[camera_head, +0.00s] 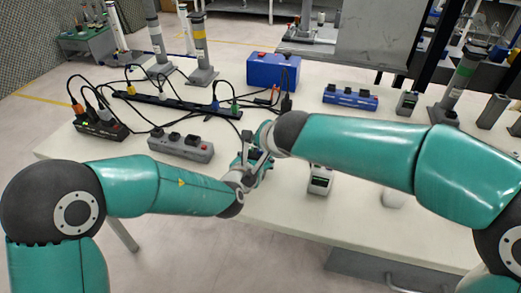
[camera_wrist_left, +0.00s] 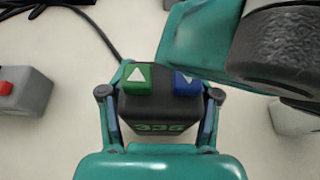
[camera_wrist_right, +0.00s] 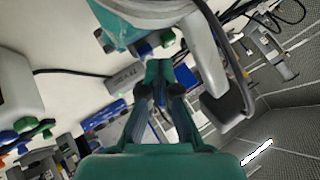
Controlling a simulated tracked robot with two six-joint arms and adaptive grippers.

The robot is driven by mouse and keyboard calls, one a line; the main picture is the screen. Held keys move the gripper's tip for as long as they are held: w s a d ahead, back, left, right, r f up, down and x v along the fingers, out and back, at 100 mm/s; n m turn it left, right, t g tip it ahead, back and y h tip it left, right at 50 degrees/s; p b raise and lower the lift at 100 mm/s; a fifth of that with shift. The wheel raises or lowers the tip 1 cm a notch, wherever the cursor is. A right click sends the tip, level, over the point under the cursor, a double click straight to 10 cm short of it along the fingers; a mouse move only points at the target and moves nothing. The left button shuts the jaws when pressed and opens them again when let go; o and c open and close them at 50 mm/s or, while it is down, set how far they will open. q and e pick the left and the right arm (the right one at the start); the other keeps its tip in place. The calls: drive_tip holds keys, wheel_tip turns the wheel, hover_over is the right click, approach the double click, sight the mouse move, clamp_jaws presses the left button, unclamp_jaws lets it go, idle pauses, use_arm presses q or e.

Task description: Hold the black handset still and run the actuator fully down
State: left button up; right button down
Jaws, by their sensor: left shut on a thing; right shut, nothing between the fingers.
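The black handset (camera_wrist_left: 165,108) is between the fingers of my left gripper (camera_wrist_left: 159,94), which is shut on its sides. It has a green up-arrow button (camera_wrist_left: 137,78), a blue down-arrow button (camera_wrist_left: 186,82) and green digits on its front, hard to read. My right arm covers part of the blue button in the left wrist view. My right gripper (camera_wrist_right: 158,70) is shut and empty, its tips close to the handset's buttons in the right wrist view. I cannot tell whether they touch. In the head view my left gripper (camera_head: 250,168) is partly hidden. I cannot tell which thing is the actuator.
A grey box with a red button (camera_head: 181,147), a long black power strip (camera_head: 175,102) and a blue box (camera_head: 272,70) stand on the white table. A small device with a green display (camera_head: 320,180) stands right of the grippers. Loose black cables run behind.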

drive_tip(key=shift+s+d+f, duration=0.1)
drive_tip(key=shift+f, duration=0.9)
idle(1.2)
drive_tip(key=shift+s+a+r, duration=0.1)
drive_tip(key=shift+a, duration=0.2)
idle(4.5)
drive_tip(key=shift+a+r, duration=0.1)
drive_tip(key=shift+r, duration=0.75)
